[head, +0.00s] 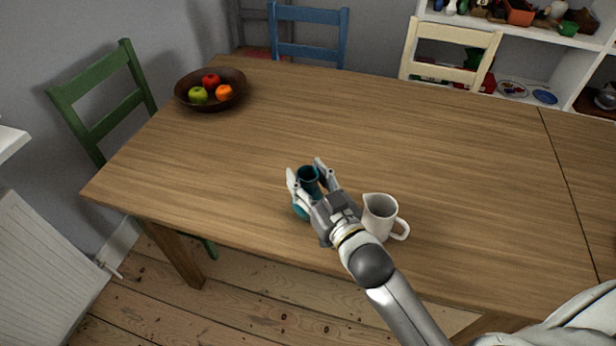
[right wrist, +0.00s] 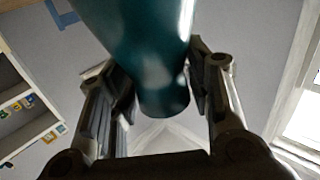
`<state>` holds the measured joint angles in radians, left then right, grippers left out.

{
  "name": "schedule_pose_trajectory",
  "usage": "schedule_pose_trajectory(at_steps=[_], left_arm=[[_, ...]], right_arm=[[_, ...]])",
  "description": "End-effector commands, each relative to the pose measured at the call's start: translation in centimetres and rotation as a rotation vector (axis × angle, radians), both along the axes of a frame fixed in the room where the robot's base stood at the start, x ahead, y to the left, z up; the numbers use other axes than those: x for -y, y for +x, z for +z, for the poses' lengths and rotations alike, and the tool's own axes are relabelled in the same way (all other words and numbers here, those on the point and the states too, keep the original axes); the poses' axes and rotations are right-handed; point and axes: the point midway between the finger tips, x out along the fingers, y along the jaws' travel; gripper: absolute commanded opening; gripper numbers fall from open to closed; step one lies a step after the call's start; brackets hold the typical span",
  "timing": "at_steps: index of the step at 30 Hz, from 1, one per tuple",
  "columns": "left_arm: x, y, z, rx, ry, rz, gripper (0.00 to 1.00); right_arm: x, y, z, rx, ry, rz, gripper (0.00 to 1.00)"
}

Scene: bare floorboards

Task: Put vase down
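The teal vase (head: 308,174) is over the wooden table (head: 430,150), near its front edge. My right gripper (head: 306,178) is around its narrow upper part, one finger on each side. In the right wrist view the vase (right wrist: 150,50) lies between the two fingers (right wrist: 160,92), which appear to press on it. The vase's lower body is partly hidden by the gripper in the head view. I cannot tell whether its base touches the table. My left gripper is in neither view.
A white pitcher (head: 378,215) stands just right of my right gripper. A brown bowl (head: 182,98) with apples and an orange sits at the table's far left. Green (head: 90,132), blue (head: 308,50) and cream (head: 440,72) chairs surround the table. The middle of the tabletop is clear.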

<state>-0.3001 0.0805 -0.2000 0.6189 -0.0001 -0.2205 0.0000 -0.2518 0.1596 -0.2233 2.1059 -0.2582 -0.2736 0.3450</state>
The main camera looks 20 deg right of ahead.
Motion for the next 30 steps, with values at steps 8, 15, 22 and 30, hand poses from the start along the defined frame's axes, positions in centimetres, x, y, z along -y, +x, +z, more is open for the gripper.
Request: schedule_pose_trajectory(at_steps=[8,15,22,30], left_arm=[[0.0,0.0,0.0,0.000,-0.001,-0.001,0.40],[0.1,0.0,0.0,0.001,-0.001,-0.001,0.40],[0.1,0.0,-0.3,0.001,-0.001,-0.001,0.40],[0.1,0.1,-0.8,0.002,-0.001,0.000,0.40]], right_arm=[[0.0,0.0,0.0,0.000,0.000,0.000,0.60],[0.1,-0.5,0.1,-0.002,0.001,0.000,0.60],[0.7,-3.7,0.0,-0.005,0.000,0.000,0.60],[1.5,-8.2,0.1,-0.004,0.000,0.000,0.60]])
